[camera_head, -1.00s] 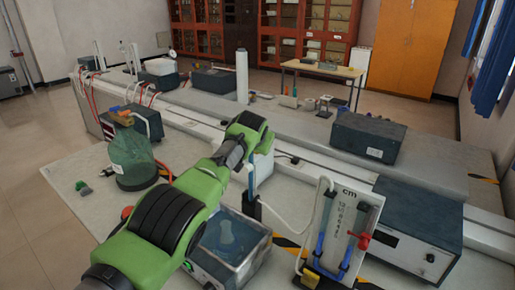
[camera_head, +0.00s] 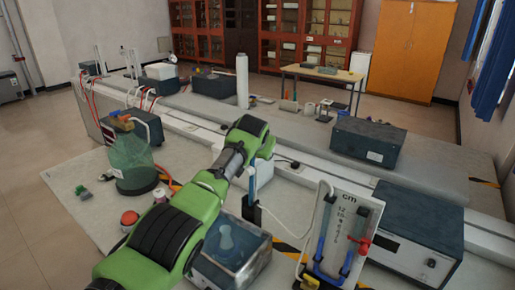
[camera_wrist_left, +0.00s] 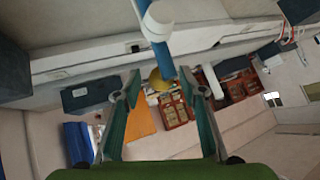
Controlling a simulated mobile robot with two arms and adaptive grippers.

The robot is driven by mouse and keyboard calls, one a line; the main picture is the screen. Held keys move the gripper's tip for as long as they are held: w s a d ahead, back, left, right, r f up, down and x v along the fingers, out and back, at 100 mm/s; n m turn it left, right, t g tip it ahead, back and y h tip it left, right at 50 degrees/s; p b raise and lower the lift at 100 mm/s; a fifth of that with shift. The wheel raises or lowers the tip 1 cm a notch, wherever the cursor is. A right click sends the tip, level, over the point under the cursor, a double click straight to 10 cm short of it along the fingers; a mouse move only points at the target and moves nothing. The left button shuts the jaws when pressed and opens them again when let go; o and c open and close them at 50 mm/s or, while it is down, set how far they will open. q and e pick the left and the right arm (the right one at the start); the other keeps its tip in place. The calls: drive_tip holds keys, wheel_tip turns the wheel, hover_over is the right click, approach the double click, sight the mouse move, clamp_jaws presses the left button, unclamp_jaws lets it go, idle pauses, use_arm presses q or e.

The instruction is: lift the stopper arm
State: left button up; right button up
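My left arm comes in from the lower left of the head view and ends near the bench middle. Its fingers are hidden there. In the left wrist view, my left gripper (camera_wrist_left: 160,78) is open, with two fingers apart. A blue rod with a white collar (camera_wrist_left: 158,20) reaches down from the top of that view, its end between or beyond the fingertips; I cannot tell whether it touches them. In the head view, a slim blue upright (camera_head: 252,183) stands just below the arm's end. I cannot tell which part is the stopper arm. My right gripper is not in view.
A clear tank (camera_head: 232,250) sits under my arm. A manometer board (camera_head: 345,235) with tubing stands to its right, beside a dark instrument box (camera_head: 415,225). A green glass vessel (camera_head: 133,165) and a red knob (camera_head: 129,218) are at left. Bare bench shows at the left edge.

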use_arm(q)
drive_tip(key=v, duration=1)
drive_tip(key=shift+s, duration=0.5)
